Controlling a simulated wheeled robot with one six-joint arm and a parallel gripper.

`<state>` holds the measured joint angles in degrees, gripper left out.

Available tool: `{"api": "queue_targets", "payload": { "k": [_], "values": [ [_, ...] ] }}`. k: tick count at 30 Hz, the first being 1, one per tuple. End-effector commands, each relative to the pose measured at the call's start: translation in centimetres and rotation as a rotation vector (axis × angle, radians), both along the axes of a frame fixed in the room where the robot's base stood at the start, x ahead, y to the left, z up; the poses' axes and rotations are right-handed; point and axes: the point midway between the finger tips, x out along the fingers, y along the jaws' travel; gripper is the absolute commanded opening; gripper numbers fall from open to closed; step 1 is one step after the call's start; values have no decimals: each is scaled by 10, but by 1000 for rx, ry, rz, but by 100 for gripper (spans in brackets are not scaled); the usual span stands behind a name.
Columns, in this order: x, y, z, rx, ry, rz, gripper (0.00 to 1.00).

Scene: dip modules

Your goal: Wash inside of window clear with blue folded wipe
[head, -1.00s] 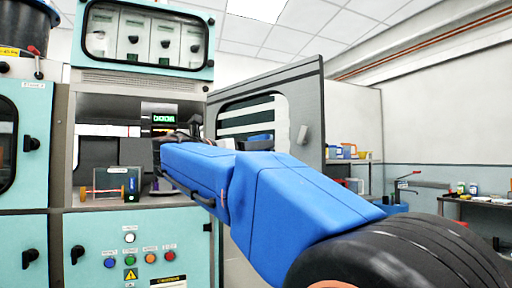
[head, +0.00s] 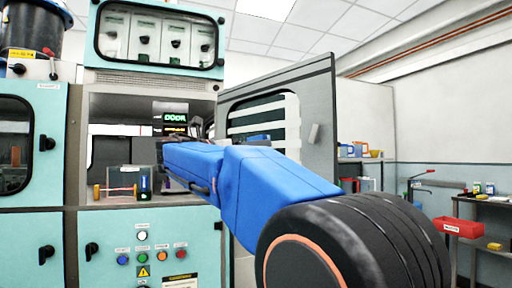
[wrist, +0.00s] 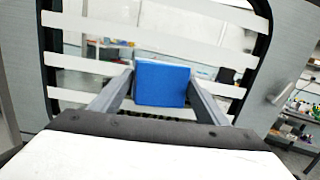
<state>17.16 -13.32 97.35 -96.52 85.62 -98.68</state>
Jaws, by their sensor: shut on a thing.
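The blue folded wipe (wrist: 162,83) is held between the two grey fingers of my gripper (wrist: 160,92) in the wrist view. The wipe is in front of the window (wrist: 70,72) in the open door; whether it touches the pane cannot be told. White horizontal bands (wrist: 160,48) cross the window, with clearer strips between them. In the head view the window (head: 290,128) is in the grey door that stands open to the right of the machine. My blue arm reaches toward it and hides its lower part; the gripper's fingers are not clear there.
The door (head: 322,150) has a light handle (head: 314,133) right of the window. The teal machine (head: 130,240) has an open bay with a lit display (head: 175,118) and a small clear box. A bench (head: 490,205) with a red bin (head: 458,227) stands at the right.

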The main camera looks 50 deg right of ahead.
Motion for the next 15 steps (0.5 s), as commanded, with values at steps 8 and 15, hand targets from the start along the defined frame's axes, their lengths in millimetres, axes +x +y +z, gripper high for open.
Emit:
{"api": "queue_targets", "payload": {
  "k": [8, 15],
  "values": [
    [13, -2, 0, 0, 0, 0, 47],
    [25, -5, 0, 0, 1, 0, 47]
  ]
}}
